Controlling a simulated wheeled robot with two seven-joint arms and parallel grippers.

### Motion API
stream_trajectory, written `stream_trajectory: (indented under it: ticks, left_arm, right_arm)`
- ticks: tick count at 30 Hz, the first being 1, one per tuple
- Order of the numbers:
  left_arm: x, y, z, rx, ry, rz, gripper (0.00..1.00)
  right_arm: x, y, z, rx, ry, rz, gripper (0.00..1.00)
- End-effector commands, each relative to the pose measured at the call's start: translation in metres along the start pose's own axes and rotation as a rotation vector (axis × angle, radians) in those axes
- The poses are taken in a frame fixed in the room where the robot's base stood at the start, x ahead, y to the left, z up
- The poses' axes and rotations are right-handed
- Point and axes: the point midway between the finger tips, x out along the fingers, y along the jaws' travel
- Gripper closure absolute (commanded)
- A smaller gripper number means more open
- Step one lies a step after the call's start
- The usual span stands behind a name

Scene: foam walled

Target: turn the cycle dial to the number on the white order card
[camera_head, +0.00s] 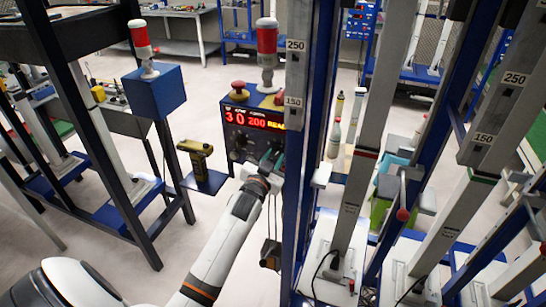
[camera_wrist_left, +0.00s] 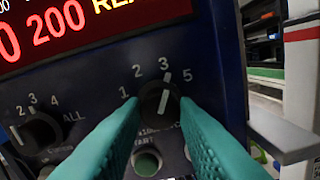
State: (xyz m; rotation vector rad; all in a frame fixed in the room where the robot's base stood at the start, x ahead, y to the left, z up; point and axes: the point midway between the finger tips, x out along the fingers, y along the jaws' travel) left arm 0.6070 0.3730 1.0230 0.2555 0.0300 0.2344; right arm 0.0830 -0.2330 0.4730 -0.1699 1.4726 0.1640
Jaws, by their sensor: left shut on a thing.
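The blue control box (camera_head: 230,120) stands left of the posts in the head view, with a red lit display (camera_head: 255,120) reading 30, 200 and part of a word. In the left wrist view, a black dial (camera_wrist_left: 160,97) has 1, 2, 3 and 5 around it; its white pointer line points up, close to 3. My left gripper (camera_head: 270,161) is at the box's front, its teal fingers on either side of this dial, shut on it. A second dial (camera_wrist_left: 38,132) with 2, 3, 4 and ALL sits to its left. I cannot make out a white order card. My right gripper is not in view.
A round green button (camera_wrist_left: 147,162) lies just below the gripped dial, between the fingers. Tall posts (camera_head: 296,130) stand close right of my arm. A yellow-black tool (camera_head: 197,158) is left of the box. A red mushroom button (camera_head: 239,90) tops the box.

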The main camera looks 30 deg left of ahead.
Motion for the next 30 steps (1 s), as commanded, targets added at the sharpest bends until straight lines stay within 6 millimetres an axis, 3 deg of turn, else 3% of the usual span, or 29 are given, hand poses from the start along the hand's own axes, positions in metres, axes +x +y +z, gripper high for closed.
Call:
stream_trajectory:
  ticks: [10, 26, 27, 30]
  left_arm:
    - [-0.0001, -0.0003, -0.0003, -0.147, 0.002, 0.0, 0.96]
    - [-0.0001, -0.0004, -0.0008, -0.171, 0.002, 0.0, 0.96]
    - [-0.0001, -0.0004, -0.0008, -0.171, 0.002, 0.0, 0.68]
    - [-0.0001, -0.0003, -0.0007, -0.171, 0.002, 0.0, 0.52]
  right_arm:
    - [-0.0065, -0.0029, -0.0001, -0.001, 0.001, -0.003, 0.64]
    - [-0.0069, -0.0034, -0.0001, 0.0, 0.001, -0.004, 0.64]
    - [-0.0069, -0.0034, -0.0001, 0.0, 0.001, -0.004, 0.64]
    - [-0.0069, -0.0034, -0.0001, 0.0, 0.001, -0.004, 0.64]
